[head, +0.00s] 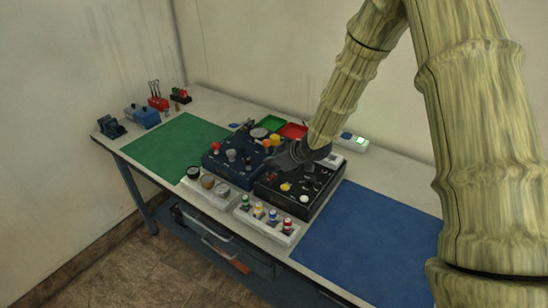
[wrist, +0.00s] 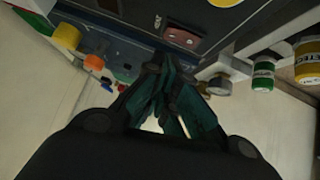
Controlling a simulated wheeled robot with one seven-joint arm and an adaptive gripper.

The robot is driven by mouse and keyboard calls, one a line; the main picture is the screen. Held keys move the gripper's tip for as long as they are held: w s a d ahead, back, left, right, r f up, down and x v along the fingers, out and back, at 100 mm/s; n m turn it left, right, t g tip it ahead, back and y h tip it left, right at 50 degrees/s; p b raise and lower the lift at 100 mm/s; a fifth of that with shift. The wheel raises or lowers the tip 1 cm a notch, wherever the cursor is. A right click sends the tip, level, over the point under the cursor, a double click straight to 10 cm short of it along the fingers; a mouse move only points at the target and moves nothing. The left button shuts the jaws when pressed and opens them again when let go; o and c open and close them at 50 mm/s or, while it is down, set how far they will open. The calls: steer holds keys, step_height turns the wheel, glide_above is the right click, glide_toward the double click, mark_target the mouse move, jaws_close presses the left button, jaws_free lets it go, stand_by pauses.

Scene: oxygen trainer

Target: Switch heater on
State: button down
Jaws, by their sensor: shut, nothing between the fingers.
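My gripper (head: 279,163) is shut and empty, low over the dark trainer boxes in the middle of the bench. In the wrist view my shut fingers (wrist: 172,75) point at a dark panel (wrist: 125,42). A small reddish-brown rectangular part (wrist: 182,38) with pale dots sits on that panel just beyond the fingertips. It may be the heater switch, but I read no label. I cannot tell whether the fingers touch it. The blue trainer box (head: 215,168) is left of my gripper, and the black box (head: 268,197) is below and right. My gripper hides part of both.
A green mat (head: 170,146) lies left, a blue mat (head: 365,235) right. Red and green trays (head: 292,130) are behind. Knobs stick up from the boxes.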

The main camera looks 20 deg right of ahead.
mark_target(270, 178)
steer(key=shift+d+f, duration=0.15)
steer(key=shift+f, duration=0.9)
steer(key=shift+w+d+f, duration=0.1)
steer(key=shift+w+f, duration=0.05)
steer(key=shift+f, duration=0.1)
steer(key=shift+s+a, duration=0.2)
